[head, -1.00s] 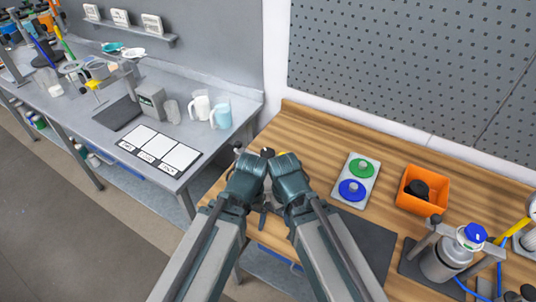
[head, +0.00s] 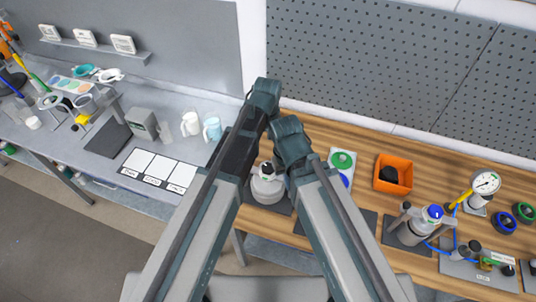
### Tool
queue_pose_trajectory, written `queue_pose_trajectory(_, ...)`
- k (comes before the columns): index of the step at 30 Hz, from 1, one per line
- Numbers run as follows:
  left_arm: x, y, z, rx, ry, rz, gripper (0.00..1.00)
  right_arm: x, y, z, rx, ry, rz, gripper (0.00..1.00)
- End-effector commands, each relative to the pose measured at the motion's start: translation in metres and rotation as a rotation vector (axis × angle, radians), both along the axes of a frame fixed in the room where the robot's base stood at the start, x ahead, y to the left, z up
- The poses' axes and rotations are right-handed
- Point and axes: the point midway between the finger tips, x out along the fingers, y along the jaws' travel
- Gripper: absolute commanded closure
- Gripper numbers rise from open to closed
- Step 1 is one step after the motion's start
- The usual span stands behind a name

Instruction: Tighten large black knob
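A silver-white drum (head: 267,187) stands on a dark base on the wooden bench, partly hidden between my two forearms. A small dark knob-like part (head: 266,169) shows on its top. My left gripper (head: 264,96) is raised beyond the drum, towards the wall. My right gripper (head: 288,132) is just right of it and closer, above and beyond the drum. The fingers of both are hidden behind their wrists, so I cannot tell whether they hold anything.
A plate with green and blue discs (head: 342,161) lies right of my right arm. A blue-topped cylinder (head: 412,231) and a pressure gauge (head: 486,182) stand further right. The grey bench (head: 98,169) at left holds mugs and a labelled white mat (head: 160,170).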

Motion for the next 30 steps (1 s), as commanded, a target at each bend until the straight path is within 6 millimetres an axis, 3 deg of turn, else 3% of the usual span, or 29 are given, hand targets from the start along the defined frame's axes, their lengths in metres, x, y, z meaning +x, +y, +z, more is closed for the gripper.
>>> queue_pose_trajectory(5,0.003,-0.002,0.005,-0.003,-0.001,0.015,0.08,0.0,0.0,0.005,0.0,0.0,-0.001,1.0)
queue_pose_trajectory(14,0.003,-0.002,-0.006,-0.003,-0.001,0.013,0.08,0.0,0.0,-0.006,0.0,0.0,0.003,1.0)
queue_pose_trajectory(30,0.003,-0.002,-0.073,-0.003,-0.001,0.013,0.08,0.001,-0.001,-0.073,-0.002,-0.001,0.033,1.0)
